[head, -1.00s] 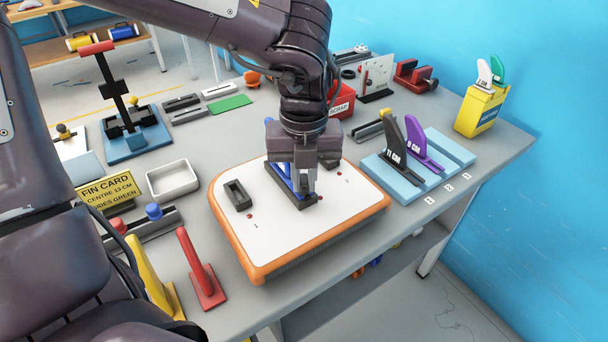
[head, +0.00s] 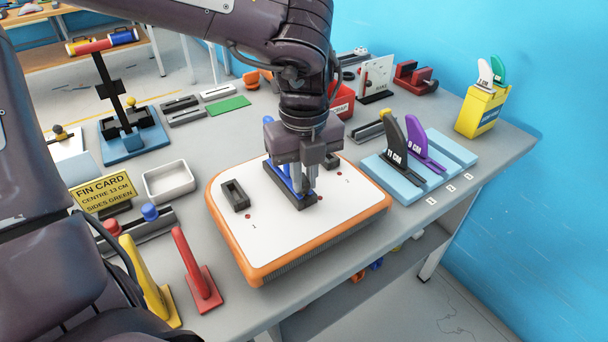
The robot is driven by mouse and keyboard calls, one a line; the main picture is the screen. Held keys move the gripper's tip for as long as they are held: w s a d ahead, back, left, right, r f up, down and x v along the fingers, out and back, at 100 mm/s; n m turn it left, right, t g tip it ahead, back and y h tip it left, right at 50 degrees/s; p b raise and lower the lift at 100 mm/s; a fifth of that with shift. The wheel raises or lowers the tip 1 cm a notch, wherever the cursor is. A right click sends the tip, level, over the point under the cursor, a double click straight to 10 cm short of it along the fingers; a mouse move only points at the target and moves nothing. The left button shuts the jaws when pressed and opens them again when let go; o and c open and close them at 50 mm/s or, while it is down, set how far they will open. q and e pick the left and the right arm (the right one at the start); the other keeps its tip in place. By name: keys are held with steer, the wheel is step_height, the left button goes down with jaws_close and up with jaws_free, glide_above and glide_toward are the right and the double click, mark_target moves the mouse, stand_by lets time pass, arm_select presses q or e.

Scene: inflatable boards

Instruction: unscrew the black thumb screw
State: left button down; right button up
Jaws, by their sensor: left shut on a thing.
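My left gripper (head: 309,190) points straight down at the orange-edged white board (head: 232,215) on the bench. Its fingers are shut at the near end of the middle black fin box (head: 303,203). A blue fin (head: 281,175) stands in that box, partly behind the gripper. The black thumb screw is not seen apart from the fingers, which hide the spot they grip. Another black box (head: 235,195) on the board's left is empty. A further dark box (head: 331,161) shows partly behind the gripper. My right gripper is not in view.
A blue rack (head: 404,187) with a black and a purple fin stands close to the board's right. A white tray (head: 170,181), a yellow sign (head: 104,192) and red and yellow upright tools (head: 197,272) stand left. A red bin (head: 343,102) is behind.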

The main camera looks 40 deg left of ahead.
mark_target(304, 179)
arm_select(q)
steer(key=shift+f+n+b, duration=0.15)
steer(key=shift+n+b, duration=0.6)
steer(key=shift+n, duration=0.35)
steer(key=c, duration=1.8)
jaws_free()
steer(key=o, duration=0.4)
steer(key=shift+o, duration=0.2)
steer(key=shift+r, duration=0.2)
step_height(304, 179, up, 8)
steer(key=shift+f+p, duration=0.15)
steer(key=shift+p, duration=0.55)
